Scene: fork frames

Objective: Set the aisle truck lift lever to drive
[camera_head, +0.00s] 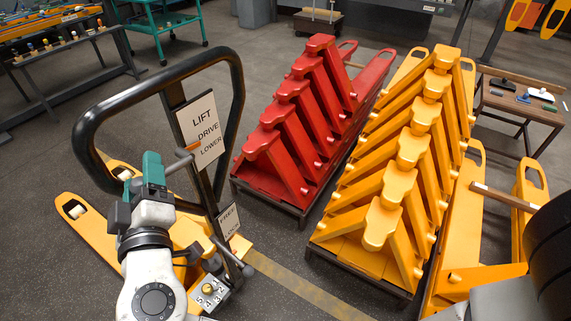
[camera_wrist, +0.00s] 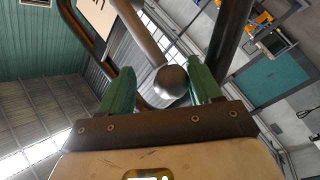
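The lift lever's round grey knob (camera_wrist: 171,82) and its rod (camera_wrist: 138,32) show in the wrist view. My gripper (camera_wrist: 163,88) has its two green fingers apart, one on each side of the knob. The knob looks close to the right finger, with a gap on the left; I cannot tell whether it touches. In the head view my gripper (camera_head: 153,165) is left of the white sign (camera_head: 201,130) reading LIFT, DRIVE, LOWER from top to bottom. An orange pointer (camera_head: 188,148) is at the sign's lower left edge, near LOWER and DRIVE. My gripper partly hides the lever.
The aisle truck's black loop handle (camera_head: 232,72) surrounds the sign. Its yellow forks (camera_head: 84,222) extend to the left. A second sign (camera_head: 229,221) and a numbered plate (camera_head: 209,294) are lower down. Red stands (camera_head: 307,110) and yellow stands (camera_head: 398,190) are to the right.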

